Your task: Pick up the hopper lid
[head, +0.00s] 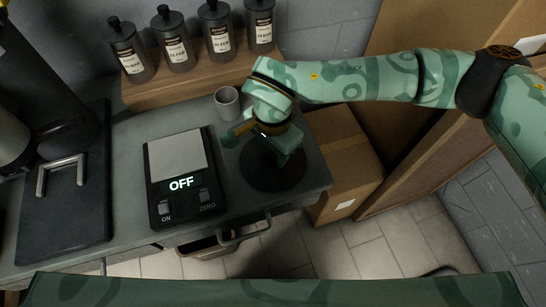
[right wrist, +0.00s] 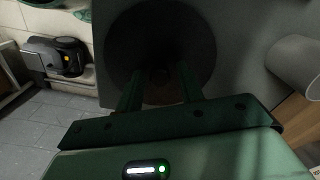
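The hopper lid appears to be the dark round disc (head: 262,178) lying flat at the right end of the counter. It also shows in the right wrist view (right wrist: 197,48), with a small dark knob (right wrist: 160,75) at its middle. My right gripper (head: 268,150) is over the disc, and its hand hides part of it in the head view. In the right wrist view the two fingers (right wrist: 158,85) stand apart, one on each side of the knob, with visible gaps. The exact height of the fingertips is hard to tell. My left gripper is not in view.
A scale (head: 178,180) reading OFF sits left of the disc on the counter (head: 125,150). A grey cup (head: 227,103) stands behind it. Several black bottles line a wooden shelf (head: 190,82) at the back. A cardboard box (head: 345,160) is on the floor at right.

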